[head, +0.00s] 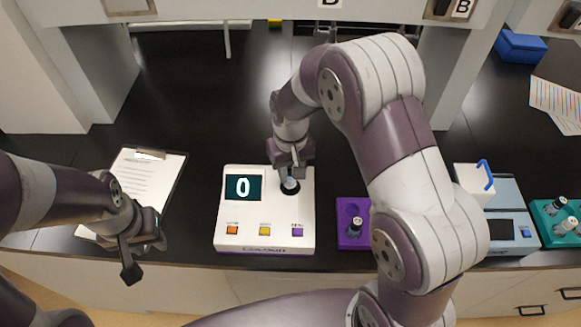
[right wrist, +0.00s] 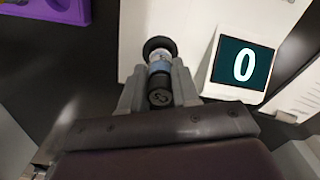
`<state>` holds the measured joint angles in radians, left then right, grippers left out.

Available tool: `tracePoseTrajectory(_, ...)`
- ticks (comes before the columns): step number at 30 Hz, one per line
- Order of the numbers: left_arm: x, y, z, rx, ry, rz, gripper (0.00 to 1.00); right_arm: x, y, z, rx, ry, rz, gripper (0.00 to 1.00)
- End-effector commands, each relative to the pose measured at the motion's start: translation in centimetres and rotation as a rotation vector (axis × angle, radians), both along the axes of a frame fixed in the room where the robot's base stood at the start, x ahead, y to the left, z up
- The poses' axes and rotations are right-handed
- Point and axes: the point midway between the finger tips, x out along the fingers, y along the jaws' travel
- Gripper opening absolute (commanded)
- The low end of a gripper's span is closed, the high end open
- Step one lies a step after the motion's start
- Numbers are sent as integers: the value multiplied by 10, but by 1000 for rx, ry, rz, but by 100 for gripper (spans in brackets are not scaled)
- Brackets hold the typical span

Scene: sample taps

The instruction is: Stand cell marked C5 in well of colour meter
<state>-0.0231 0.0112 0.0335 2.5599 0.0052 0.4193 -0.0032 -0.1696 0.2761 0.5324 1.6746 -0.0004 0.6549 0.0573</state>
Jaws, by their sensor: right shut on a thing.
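The colour meter (head: 237,210) is a white box with a dark screen reading 0, and its screen also shows in the right wrist view (right wrist: 242,66). Its round black well (head: 291,192) lies right of the screen. My right gripper (head: 289,174) is over the well, shut on a small black-capped cell (right wrist: 160,92). The cap mark looks like C5 but is small and partly unclear. The cell's lower end lines up with the well's black ring (right wrist: 159,44); I cannot tell how far it is in. My left gripper (head: 141,255) looks open and empty, near the clipboard.
A purple rack (head: 344,212) with a black-capped cell stands right of the meter. Further right are a blue-grey device (head: 509,196) and a teal rack (head: 547,236) with several cells. A clipboard (head: 150,172) lies left. The dark bench behind the meter is clear.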

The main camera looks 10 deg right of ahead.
Motion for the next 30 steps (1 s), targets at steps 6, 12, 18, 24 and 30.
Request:
tracePoseTrajectory(6, 0, 0, 4, 0, -1, 0, 36, 0, 0, 1, 0, 1, 0, 11)
tracePoseTrajectory(12, 0, 0, 3, 0, -1, 0, 36, 0, 0, -1, 0, 0, 0, 11)
tracePoseTrajectory(18, 0, 0, 2, 0, 0, 0, 36, 0, 0, -3, 0, 1, 0, 11)
tracePoseTrajectory(24, 0, 0, -3, 0, 0, 0, 36, -1, 0, -14, 0, 0, 0, 11)
tracePoseTrajectory(30, 0, 0, -3, 0, 0, 0, 36, -2, 0, -14, 0, 0, 0, 11)
